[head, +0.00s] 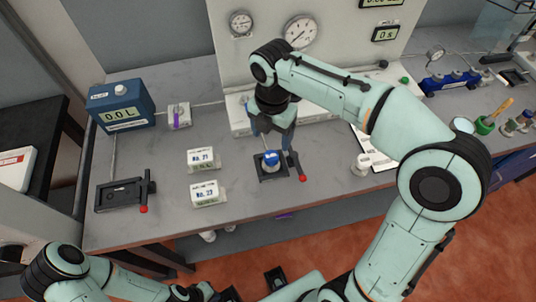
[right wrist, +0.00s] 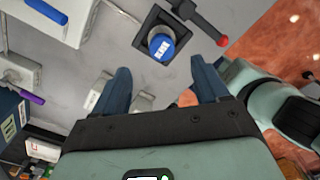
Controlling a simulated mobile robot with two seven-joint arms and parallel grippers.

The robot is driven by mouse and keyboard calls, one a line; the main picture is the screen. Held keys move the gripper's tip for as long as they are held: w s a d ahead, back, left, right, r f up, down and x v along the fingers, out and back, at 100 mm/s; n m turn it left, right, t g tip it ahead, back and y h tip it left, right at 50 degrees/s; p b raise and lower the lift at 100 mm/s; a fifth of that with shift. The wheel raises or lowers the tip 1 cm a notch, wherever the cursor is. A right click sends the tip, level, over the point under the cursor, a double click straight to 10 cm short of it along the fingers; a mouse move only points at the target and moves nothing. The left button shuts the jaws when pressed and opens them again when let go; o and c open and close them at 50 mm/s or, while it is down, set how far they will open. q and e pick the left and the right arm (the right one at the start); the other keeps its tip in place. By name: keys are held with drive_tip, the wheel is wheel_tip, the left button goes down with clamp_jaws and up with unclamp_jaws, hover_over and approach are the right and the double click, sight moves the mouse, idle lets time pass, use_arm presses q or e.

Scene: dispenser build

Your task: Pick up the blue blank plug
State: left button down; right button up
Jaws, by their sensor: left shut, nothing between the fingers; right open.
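The blue blank plug (head: 271,159) looks like a round blue-topped piece with a white label. It sits upright in a small black holder (head: 266,177) with a red-tipped lever. In the right wrist view the plug (right wrist: 161,46) is above and between the fingertips, not between the fingers. My right gripper (head: 274,128) is open and empty, reaching down just behind the plug in the head view; its fingers (right wrist: 163,80) show apart in the wrist view. My left gripper (head: 200,292) is low at the bottom edge, shut and empty, partly cut off by the frame.
Two label cards (head: 204,160) stand left of the holder. Another black fixture (head: 124,194) with a red-tipped lever lies further left, below a blue meter (head: 123,104). A white cup (head: 361,164) stands right. A gauge panel (head: 300,60) backs the bench.

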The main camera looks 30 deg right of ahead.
sight(271, 155)
wheel_tip(271, 155, down, 5)
drive_tip(key=shift+s+r+b, duration=0.1)
drive_tip(key=shift+b, duration=0.2)
drive_tip(key=shift+s+a+f+b, duration=0.1)
drive_tip(key=shift+f+b, duration=0.1)
drive_tip(key=shift+f, duration=1.25)
drive_tip(key=shift+a+f+b, duration=0.1)
drive_tip(key=shift+f+b, duration=0.05)
drive_tip(key=shift+f, duration=1.3)
use_arm(q)
drive_tip(key=shift+s+f, duration=0.25)
drive_tip(key=shift+f, duration=0.25)
drive_tip(key=shift+s+f, duration=0.25)
drive_tip(key=shift+f, duration=0.2)
use_arm(e)
drive_tip(key=c, duration=1.2)
